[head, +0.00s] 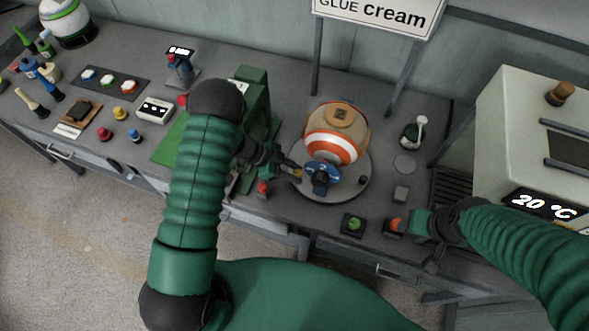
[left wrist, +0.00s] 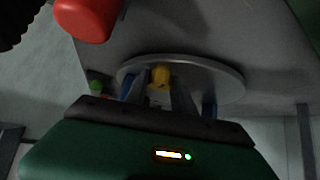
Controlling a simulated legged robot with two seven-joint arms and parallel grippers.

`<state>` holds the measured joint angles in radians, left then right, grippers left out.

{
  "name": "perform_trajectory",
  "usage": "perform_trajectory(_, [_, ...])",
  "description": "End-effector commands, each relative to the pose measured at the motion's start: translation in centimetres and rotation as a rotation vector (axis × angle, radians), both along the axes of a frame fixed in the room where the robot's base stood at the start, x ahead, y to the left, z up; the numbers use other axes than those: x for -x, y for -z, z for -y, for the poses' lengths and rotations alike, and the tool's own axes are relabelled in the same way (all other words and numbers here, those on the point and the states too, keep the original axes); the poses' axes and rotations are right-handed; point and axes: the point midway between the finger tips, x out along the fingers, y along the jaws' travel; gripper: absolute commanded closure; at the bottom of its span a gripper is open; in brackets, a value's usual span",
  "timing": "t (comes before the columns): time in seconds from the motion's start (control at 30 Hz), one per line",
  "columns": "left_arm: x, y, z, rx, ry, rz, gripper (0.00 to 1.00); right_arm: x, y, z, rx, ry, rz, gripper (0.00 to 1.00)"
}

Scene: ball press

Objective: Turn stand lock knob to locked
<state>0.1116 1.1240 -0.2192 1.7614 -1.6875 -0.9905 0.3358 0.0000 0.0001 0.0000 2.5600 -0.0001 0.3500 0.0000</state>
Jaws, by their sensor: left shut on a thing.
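A striped ball (head: 336,135) in orange, white and tan sits on a round grey stand (head: 352,188). A blue disc with a dark middle (head: 322,178) is at the ball's near side. My left gripper (head: 297,172) is at the left edge of the stand, beside the blue disc. In the left wrist view its fingers (left wrist: 160,92) are closed around a small yellow knob (left wrist: 160,75), with the stand's rim (left wrist: 232,85) behind. Which way the knob points is too small to tell. My right gripper (head: 425,222) is low beside an orange button; its fingers are unclear.
A green press (head: 255,95) stands left of the ball, and a red handle end (head: 263,188) is close to my left gripper. A green button (head: 353,225) and an orange button (head: 394,225) are at the front edge. An oven reading 20 °C (head: 500,120) stands right.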

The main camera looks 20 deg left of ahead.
Motion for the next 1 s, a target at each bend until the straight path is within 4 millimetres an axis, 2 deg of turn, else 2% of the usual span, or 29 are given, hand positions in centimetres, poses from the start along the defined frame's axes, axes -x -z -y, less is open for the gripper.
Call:
perform_trajectory(0.3, [-0.16,0.06,-0.18,-0.004,0.085,0.000,1.00,0.00,-0.45,0.00,0.000,0.000,0.000,0.39])
perform_trajectory(0.73, [-0.20,0.06,-0.15,-0.004,0.093,0.002,1.00,0.00,-0.45,0.00,0.000,0.000,0.000,0.39])
perform_trajectory(0.77, [-0.20,0.06,-0.15,-0.004,0.093,0.002,0.67,0.00,-0.45,0.00,0.000,0.000,0.000,0.39])
perform_trajectory(0.9, [-0.18,0.04,-0.12,-0.002,0.094,0.002,0.49,0.00,-0.45,0.00,0.000,0.000,0.000,0.39])
perform_trajectory(1.0, [-0.15,0.01,-0.09,-0.002,0.094,0.002,0.48,0.00,-0.46,0.00,0.000,0.000,0.000,0.39])
